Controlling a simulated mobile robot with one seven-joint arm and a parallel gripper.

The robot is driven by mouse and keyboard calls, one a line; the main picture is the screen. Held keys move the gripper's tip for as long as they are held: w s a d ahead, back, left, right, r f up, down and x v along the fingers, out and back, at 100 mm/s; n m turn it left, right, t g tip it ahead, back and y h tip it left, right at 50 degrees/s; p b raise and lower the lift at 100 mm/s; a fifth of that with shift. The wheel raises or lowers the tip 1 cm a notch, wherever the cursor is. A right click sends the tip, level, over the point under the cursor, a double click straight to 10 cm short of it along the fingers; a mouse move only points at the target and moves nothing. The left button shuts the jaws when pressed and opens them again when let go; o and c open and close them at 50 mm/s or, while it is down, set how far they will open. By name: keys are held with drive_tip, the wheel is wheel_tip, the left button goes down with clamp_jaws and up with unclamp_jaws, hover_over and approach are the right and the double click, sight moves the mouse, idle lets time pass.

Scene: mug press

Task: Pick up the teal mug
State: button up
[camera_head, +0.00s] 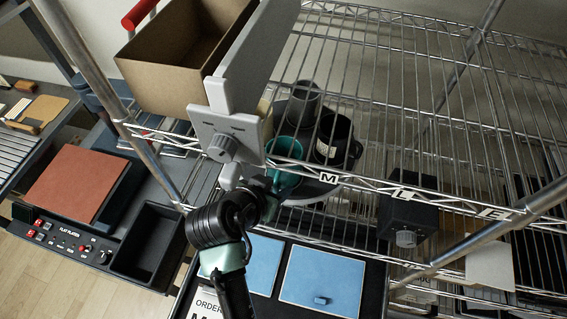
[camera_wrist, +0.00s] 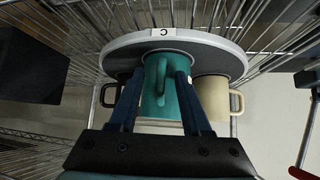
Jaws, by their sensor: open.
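The teal mug (camera_wrist: 163,80) is in the middle of the wrist view, with its handle facing my gripper. In the head view the teal mug (camera_head: 286,147) shows behind the shelf's front rail, partly covered by the rail and my arm. My gripper (camera_wrist: 159,78) is open, with one finger on each side of the mug and its handle. I cannot tell whether either finger touches it. The mug is by a grey round stand (camera_wrist: 222,55) with a white rim marked C. In the head view my fingers are mostly hidden.
A cream mug (camera_wrist: 212,96) stands close to the right finger, and a dark mug (camera_wrist: 108,94) is partly hidden by the left finger. A black mug (camera_head: 336,139) and a grey mug (camera_head: 304,101) are nearby. Wire shelving (camera_head: 420,105) and a dial box (camera_head: 228,135) crowd the space.

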clamp_jaws()
drive_tip(key=shift+r, duration=0.1)
idle(1.3)
